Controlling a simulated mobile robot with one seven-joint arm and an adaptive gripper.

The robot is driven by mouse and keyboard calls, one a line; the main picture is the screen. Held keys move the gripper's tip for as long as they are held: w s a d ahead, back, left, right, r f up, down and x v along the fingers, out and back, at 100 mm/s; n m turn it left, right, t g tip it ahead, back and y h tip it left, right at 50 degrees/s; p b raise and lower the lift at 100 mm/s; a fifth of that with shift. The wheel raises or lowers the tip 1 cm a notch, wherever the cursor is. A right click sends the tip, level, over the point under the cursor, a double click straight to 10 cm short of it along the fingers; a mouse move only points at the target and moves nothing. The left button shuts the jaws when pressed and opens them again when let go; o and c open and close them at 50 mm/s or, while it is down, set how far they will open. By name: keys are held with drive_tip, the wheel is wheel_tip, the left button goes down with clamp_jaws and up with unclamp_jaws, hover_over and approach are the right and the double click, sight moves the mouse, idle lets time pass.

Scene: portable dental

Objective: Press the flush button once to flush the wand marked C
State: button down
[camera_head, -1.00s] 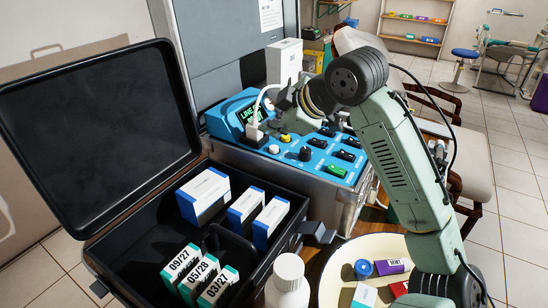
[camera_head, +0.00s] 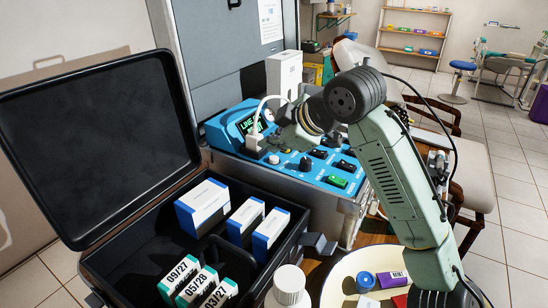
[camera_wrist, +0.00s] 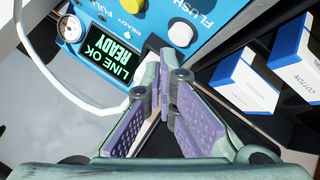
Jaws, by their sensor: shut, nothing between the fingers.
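The blue control panel (camera_head: 325,172) sits on a metal case and carries a lit display (camera_head: 250,124). In the wrist view the display (camera_wrist: 107,58) reads LINE OK READY. A white round button (camera_wrist: 180,35) stands just beyond my fingertips, with the printed word FLUSH beside it; it also shows in the head view (camera_head: 274,159). A yellow button (camera_wrist: 177,5) is partly cut off at the top of the wrist view. My gripper (camera_wrist: 166,62) is shut and empty, low over the panel. Contact with the white button cannot be told. No wand marked C can be made out.
A black knob (camera_head: 305,164) and several rocker switches, one green (camera_head: 336,181), share the panel. A white cable (camera_wrist: 50,75) loops beside the display. An open black case (camera_head: 110,262) with boxes lies in front. A white bottle (camera_head: 289,285) and round tray (camera_head: 340,283) stand nearby.

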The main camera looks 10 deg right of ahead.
sight(274, 160)
drive_tip(key=shift+f, duration=0.1)
idle(0.5)
drive_tip(key=shift+f, duration=0.35)
drive_tip(key=shift+a+f+b, duration=0.15)
drive_tip(key=shift+f+b, duration=0.6)
idle(1.1)
drive_tip(key=shift+d+r+p, duration=0.25)
drive_tip(key=shift+r+p, duration=0.6)
drive_tip(key=shift+r, duration=0.05)
wheel_tip(274, 160, up, 5)
drive_tip(key=p, duration=0.4)
drive_tip(key=shift+r, duration=0.15)
